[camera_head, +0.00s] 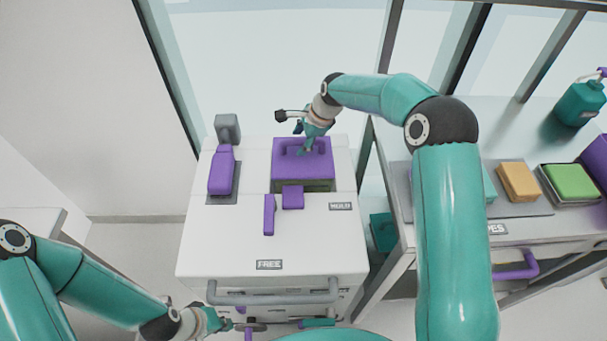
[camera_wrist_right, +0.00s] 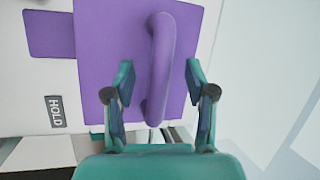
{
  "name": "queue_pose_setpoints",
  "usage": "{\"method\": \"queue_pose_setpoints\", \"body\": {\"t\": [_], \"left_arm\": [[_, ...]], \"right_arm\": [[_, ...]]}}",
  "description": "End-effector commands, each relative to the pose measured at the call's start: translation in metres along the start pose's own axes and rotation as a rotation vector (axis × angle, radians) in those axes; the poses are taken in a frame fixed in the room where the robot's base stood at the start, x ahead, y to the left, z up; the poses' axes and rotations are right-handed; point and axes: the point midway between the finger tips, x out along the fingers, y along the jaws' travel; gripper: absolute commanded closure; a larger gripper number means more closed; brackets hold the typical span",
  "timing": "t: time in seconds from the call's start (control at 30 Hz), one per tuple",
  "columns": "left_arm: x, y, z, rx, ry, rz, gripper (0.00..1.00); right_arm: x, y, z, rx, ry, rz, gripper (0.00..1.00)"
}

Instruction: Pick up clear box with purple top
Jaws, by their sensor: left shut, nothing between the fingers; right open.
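The box with the purple top (camera_head: 320,172) stands at the back right of the white cabinet top. Its purple lid has a raised bar handle, which shows large in the right wrist view (camera_wrist_right: 163,50). The clear sides are mostly hidden; a narrow strip shows under the lid's front edge. My right gripper (camera_head: 306,147) is over the lid. In the wrist view its open fingers (camera_wrist_right: 160,76) lie on either side of the handle, with nothing gripped; I cannot tell how far they are above the lid. My left gripper (camera_head: 222,321) is shut and empty, low at the cabinet's front left.
A side table at right carries orange (camera_head: 518,181) and green (camera_head: 570,182) blocks.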

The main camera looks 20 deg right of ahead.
Motion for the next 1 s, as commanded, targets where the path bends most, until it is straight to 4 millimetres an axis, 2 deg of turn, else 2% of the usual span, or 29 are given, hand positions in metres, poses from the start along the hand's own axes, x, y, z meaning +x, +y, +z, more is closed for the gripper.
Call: {"method": "queue_pose_setpoints", "body": {"t": [0.03, 0.13, 0.4, 0.73, 1.0], "left_arm": [[0.0066, -0.0024, -0.0001, 0.0, 0.0, 0.0, 1.0], [0.0091, -0.0033, -0.0001, 0.0, 0.0, 0.0, 1.0], [0.0084, -0.003, -0.0001, 0.0, 0.0, 0.0, 1.0], [0.0084, -0.003, -0.0001, 0.0, 0.0, 0.0, 1.0], [0.0084, -0.003, -0.0001, 0.0, 0.0, 0.0, 1.0]], "right_arm": [[0.0109, 0.0013, -0.0015, 0.0, 0.0, 0.001, 0.45], [0.018, 0.0008, -0.0011, 0.0, 0.0, 0.0, 0.45], [0.0185, 0.0002, -0.0007, 0.0, 0.001, 0.0, 0.45], [0.0183, 0.0003, -0.001, 0.0, 0.001, 0.0, 1.0], [0.0182, 0.0005, -0.0014, -0.001, 0.001, 0.0, 1.0]]}}
